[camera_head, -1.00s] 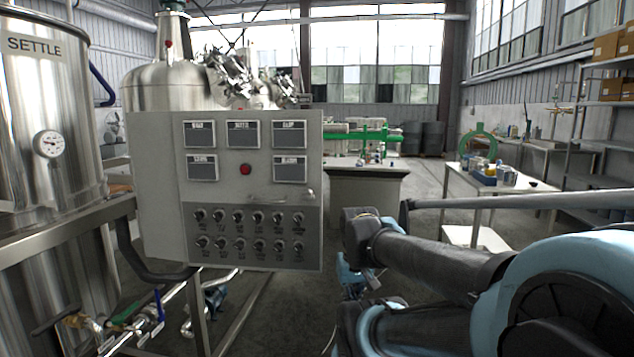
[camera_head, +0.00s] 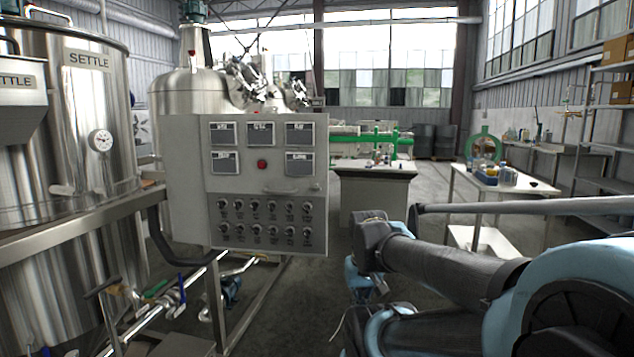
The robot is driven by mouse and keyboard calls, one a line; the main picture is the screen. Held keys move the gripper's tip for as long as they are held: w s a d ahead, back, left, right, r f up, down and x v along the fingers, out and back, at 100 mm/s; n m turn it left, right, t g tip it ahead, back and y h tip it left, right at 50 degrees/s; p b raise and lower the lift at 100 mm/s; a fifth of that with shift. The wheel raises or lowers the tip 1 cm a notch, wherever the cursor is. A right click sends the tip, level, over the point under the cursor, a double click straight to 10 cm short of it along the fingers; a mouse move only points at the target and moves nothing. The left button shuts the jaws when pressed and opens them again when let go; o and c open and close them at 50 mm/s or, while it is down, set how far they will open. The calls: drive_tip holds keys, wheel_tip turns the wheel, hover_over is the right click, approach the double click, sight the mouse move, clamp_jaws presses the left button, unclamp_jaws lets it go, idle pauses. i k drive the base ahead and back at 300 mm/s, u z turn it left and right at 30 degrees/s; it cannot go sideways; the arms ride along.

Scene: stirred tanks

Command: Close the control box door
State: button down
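The grey control box (camera_head: 185,170) is left of the middle, on a metal frame in front of a steel tank. Its door (camera_head: 268,187) faces me and carries small label screens, a red button (camera_head: 262,164) and two rows of dark switches. A handle is at the door's right side. I see no clear gap at the door's edges, but cannot tell whether it is fully shut. My arm reaches in from the lower right and ends right of the box, apart from it. My gripper's fingers do not show.
Steel SETTLE tanks (camera_head: 75,120) stand at the left. Pipes and valves (camera_head: 175,295) lie low under the box. A white table (camera_head: 500,185) and shelves are at the right. Open floor lies between.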

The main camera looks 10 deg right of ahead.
sight(264, 158)
drive_tip(key=k, duration=0.7)
drive_tip(key=u, duration=1.1)
drive_tip(key=i, duration=0.5)
drive_tip(key=z, duration=0.1)
